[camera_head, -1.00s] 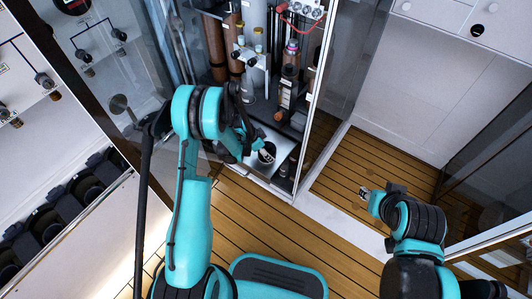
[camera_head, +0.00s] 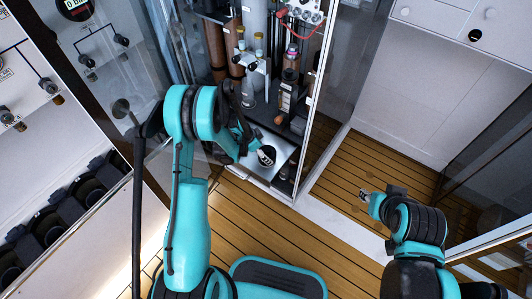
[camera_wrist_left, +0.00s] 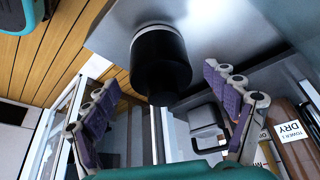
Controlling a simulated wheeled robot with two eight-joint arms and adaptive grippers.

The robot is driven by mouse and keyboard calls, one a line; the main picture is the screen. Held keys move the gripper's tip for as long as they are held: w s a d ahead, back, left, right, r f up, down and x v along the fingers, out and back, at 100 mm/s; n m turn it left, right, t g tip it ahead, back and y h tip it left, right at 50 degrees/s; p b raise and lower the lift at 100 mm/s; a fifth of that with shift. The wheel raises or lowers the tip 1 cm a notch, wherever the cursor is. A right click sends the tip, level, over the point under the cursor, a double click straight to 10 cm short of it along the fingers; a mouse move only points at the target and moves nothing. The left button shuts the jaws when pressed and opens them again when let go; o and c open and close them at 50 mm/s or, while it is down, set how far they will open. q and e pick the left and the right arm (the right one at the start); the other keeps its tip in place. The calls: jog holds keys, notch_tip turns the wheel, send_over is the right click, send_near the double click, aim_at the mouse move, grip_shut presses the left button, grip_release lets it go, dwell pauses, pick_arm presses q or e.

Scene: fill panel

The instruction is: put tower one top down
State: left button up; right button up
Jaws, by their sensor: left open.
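The tower one top appears to be the black cylindrical piece (camera_wrist_left: 160,62) with a pale band, standing on the metal floor of the cabinet. It also shows as a dark round shape (camera_head: 268,153) in the head view, partly covered by my gripper. My left gripper (camera_head: 261,154) is open beside it. In the left wrist view, the fingers of my left gripper (camera_wrist_left: 160,88) are spread on either side of the black piece, with visible gaps. My right gripper (camera_head: 364,195) hangs over the wooden floor; its jaws are too small to read.
A brown column labelled "TOWER 1 DRY" (camera_wrist_left: 293,150) stands near the left gripper. Columns, bottles and fittings (camera_head: 287,95) crowd the cabinet behind. The glass door edge (camera_head: 318,95) rises to the right. The wooden floor (camera_head: 345,165) beyond it is clear.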

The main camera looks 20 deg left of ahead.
pick_arm(q)
jog(key=s+r+n+y+p, duration=0.1)
jog(key=s+r, duration=0.2)
jog(key=r, duration=0.5)
jog(key=s+r+n+t+p, duration=0.1)
jog(key=s+r+n, duration=0.15)
jog(key=r, duration=0.65)
jog(key=s+r+n+y+p, duration=0.1)
jog(key=s+r, duration=0.3)
jog(key=r, duration=0.4)
jog(key=s+r+n+t+y, duration=0.1)
jog(key=s+r+n, duration=0.1)
jog(key=s, duration=0.5)
jog(key=s+r+n+t, duration=0.2)
jog(key=s+r, duration=0.3)
jog(key=s, duration=0.3)
jog(key=shift+d+n+y, duration=0.25)
jog(key=shift+n+y, duration=0.15)
jog(key=shift+n, duration=0.35)
